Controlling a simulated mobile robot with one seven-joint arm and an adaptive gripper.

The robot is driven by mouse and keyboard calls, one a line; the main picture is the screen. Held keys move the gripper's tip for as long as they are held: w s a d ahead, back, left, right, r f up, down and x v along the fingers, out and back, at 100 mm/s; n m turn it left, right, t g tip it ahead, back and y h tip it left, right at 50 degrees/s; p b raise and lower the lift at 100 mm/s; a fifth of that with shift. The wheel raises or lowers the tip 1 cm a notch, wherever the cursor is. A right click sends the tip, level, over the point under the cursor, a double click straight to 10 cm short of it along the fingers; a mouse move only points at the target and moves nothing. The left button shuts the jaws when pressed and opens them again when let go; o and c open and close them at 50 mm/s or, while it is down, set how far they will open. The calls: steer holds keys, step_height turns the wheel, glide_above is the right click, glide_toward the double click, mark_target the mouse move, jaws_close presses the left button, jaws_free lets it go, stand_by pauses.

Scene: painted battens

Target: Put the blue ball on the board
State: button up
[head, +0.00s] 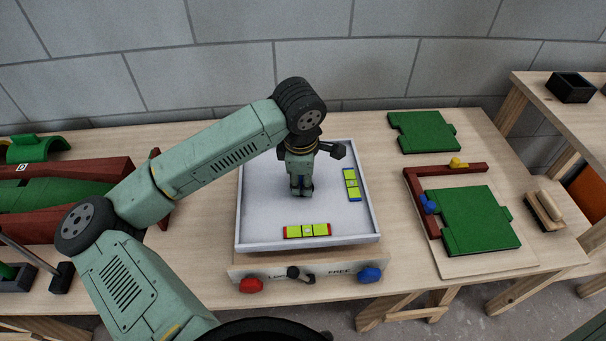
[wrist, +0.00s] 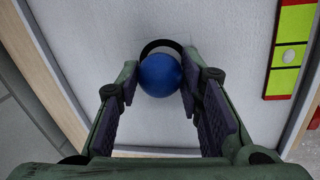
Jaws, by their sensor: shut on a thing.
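The blue ball (wrist: 160,75) is between the two fingertips of my gripper (wrist: 160,78) in the wrist view, and the gripper is shut on it. A dark ring (wrist: 158,43) shows as an arc around the ball's far side; whether the ball rests in it I cannot tell. The pale board (head: 268,195) with a raised rim lies on the table, and its surface (wrist: 215,22) fills most of the wrist view. In the head view my gripper (head: 301,188) points down over the middle of the board, and its fingers mostly hide the ball.
Yellow-green strips lie on the board, one with blue ends (head: 352,184) and one with red ends (head: 307,231). A red knob (head: 251,285) and a blue knob (head: 370,274) are at its front. Green panels (head: 480,220) lie right; dark red battens (head: 85,170) stand left.

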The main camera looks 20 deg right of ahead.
steer(key=shift+f+b, duration=0.25)
steer(key=shift+b, duration=0.05)
steer(key=o, duration=1.1)
steer(key=shift+r, duration=0.15)
steer(key=shift+r+p, duration=0.25)
steer(key=shift+p, duration=0.2)
step_height(320, 180, up, 12)
steer(key=s+a+b, duration=0.1)
steer(key=s+b, duration=0.1)
steer(key=shift+f, duration=0.25)
